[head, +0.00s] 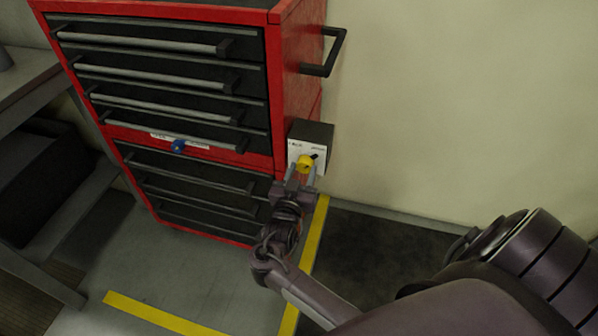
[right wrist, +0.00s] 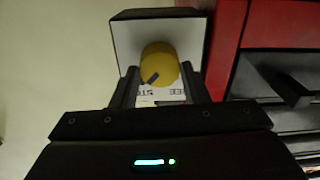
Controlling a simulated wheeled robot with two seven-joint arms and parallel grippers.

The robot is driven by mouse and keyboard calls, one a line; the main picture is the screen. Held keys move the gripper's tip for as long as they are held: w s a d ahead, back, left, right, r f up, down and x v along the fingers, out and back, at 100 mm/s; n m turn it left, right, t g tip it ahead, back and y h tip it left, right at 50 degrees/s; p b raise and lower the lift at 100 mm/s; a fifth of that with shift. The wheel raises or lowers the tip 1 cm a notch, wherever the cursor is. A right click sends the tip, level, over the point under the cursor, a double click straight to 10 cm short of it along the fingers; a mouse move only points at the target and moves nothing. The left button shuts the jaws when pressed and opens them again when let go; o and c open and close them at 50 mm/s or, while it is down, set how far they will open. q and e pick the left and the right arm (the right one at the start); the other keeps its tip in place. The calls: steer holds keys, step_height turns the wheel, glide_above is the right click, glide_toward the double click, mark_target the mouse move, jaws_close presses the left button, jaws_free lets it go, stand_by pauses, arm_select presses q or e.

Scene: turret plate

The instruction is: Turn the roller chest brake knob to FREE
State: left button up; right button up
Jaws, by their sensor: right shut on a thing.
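The brake knob (head: 304,163) is yellow and round with a black pointer mark. It sits on the pale front plate of a dark box (head: 313,134) on the right side of the red roller chest (head: 297,95). In the head view the pointer is toward the upper right of the knob. In the right wrist view the knob (right wrist: 159,60) has its mark at lower left, near partly hidden lettering. My right gripper (head: 303,175) is shut on the knob, one finger on each side. My left gripper is not in view.
A blue knob (head: 178,146) sits beside a white label on the chest front. A black side handle (head: 325,54) sticks out above the box. A grey bench (head: 40,90) stands at left. Yellow tape (head: 316,235) marks the floor. The wall is close behind.

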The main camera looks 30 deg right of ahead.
steer(key=n+p, duration=0.2)
steer(key=n, duration=0.1)
steer(key=shift+r, duration=0.25)
steer(key=n+p, duration=0.3)
steer(key=n, duration=0.1)
steer(key=shift+w+n, duration=0.1)
steer(key=shift+n, duration=0.2)
steer(key=n+p, duration=0.3)
steer(key=n, duration=0.2)
steer(key=shift+w+f+n+p, duration=0.1)
steer(key=shift+n+p, duration=0.7)
steer(key=shift+n, duration=1.5)
steer(key=o, duration=0.8)
steer(key=shift+o, duration=0.9)
steer(key=shift+f, duration=0.1)
